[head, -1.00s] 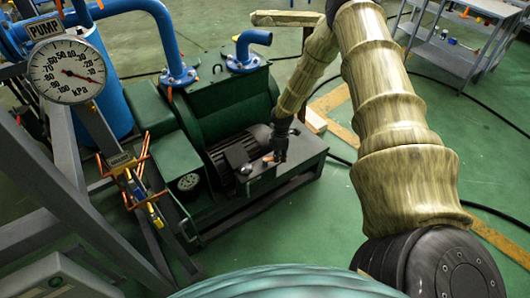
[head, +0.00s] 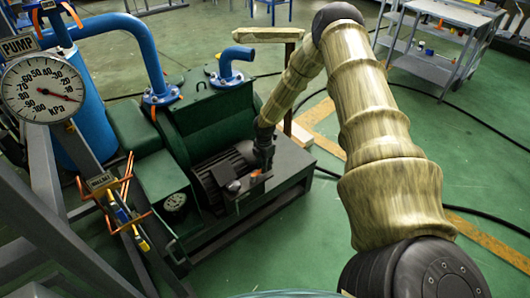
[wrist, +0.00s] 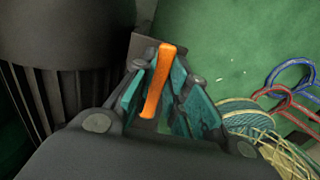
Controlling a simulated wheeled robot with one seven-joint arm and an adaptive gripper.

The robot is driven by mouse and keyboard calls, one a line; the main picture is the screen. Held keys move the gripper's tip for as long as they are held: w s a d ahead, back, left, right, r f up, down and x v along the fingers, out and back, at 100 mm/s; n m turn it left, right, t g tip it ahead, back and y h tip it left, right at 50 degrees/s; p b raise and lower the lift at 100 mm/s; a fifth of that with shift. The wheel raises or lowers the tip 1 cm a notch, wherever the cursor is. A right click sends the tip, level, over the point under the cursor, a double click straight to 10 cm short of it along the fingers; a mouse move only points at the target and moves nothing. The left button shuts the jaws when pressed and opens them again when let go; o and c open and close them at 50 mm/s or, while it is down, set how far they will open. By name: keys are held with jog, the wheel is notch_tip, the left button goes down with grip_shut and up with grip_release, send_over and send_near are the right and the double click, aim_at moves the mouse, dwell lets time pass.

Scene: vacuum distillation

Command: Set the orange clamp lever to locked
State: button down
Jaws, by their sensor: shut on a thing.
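The orange clamp lever (wrist: 160,85) is a short bar standing between the teal-padded fingers of my gripper (wrist: 170,95) in the wrist view. The fingers are closed in around it from both sides. In the head view my gripper (head: 264,158) reaches down at the dark motor (head: 225,172) on the green pump unit. Only a small orange bit of the lever (head: 256,173) shows there, beside the fingertips. The lever's base is largely hidden by my gripper, and I cannot tell its locked or unlocked position.
A PUMP gauge (head: 42,88) and grey frame stand at the left. A grey trolley (head: 435,55) stands at the back right. Black hoses cross the green floor, which is otherwise fairly open at the right.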

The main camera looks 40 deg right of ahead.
jog(key=shift+w+d, duration=0.1)
jog(key=c, duration=1.4)
grip_release()
jog(key=shift+r, duration=0.1)
jog(key=shift+r, duration=5.9)
